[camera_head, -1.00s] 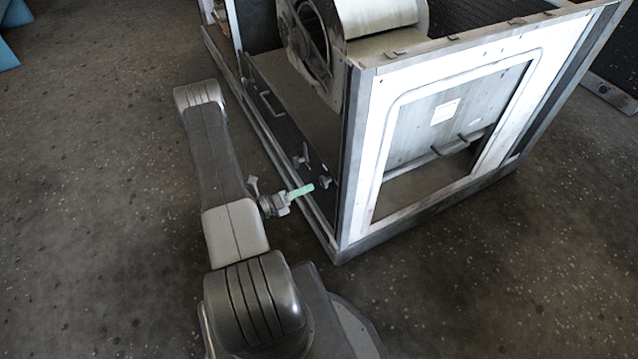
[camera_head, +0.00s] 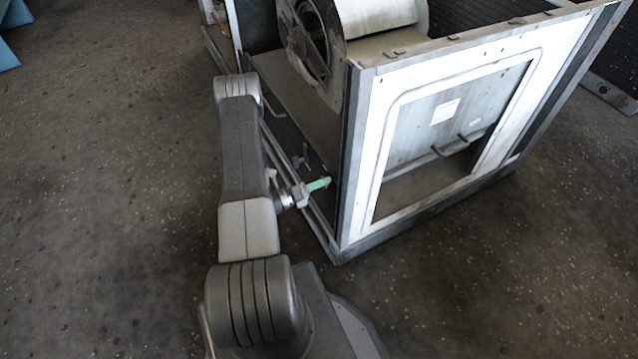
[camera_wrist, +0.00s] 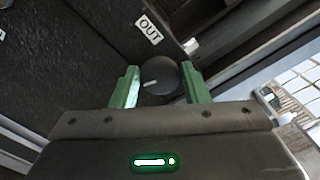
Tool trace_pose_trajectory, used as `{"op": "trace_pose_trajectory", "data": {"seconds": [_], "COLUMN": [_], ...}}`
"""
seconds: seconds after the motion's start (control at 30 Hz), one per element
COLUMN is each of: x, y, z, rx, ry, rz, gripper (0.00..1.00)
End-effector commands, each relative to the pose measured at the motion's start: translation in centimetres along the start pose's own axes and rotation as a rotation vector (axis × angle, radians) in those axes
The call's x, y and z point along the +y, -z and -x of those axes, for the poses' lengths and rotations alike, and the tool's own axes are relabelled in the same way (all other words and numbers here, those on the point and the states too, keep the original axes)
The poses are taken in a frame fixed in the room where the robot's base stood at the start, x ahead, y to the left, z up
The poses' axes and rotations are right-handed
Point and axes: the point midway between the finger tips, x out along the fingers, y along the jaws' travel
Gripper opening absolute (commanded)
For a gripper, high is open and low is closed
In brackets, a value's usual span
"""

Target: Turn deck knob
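The deck knob (camera_wrist: 159,76) is a dark round knob with a pale pointer mark, seen in the wrist view on a dark panel. A white "OUT" label (camera_wrist: 148,29) is on the panel just above it. My gripper (camera_wrist: 160,85) has two green fingers, one on each side of the knob. The fingers stand apart, with a visible gap at the left and a smaller one at the right; I cannot tell if either touches it. In the head view my gripper (camera_head: 319,184) is at the housing's dark side panel, and the knob is hidden there.
The blower housing (camera_head: 468,60) has a white frame, with a round blower (camera_head: 378,14) inside. A bar handle (camera_head: 272,104) is on the dark side panel. A bright small fitting (camera_wrist: 190,46) sits close to the knob.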

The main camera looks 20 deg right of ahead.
Motion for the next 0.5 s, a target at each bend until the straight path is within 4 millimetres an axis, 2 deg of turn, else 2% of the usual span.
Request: {"op": "trace_pose_trajectory", "data": {"seconds": [0.03,0.1,0.13,0.5], "x": [0.0,0.0,0.0,0.15], "y": [0.0,0.0,0.0,0.1], "z": [0.01,0.01,0.02,0.02], "rx": [0.0,0.0,0.0,0.0], "ry": [0.0,0.0,0.0,0.0], "rz": [0.0,0.0,0.0,-0.059], "gripper": [0.31,0.17,0.14,0.14]}}
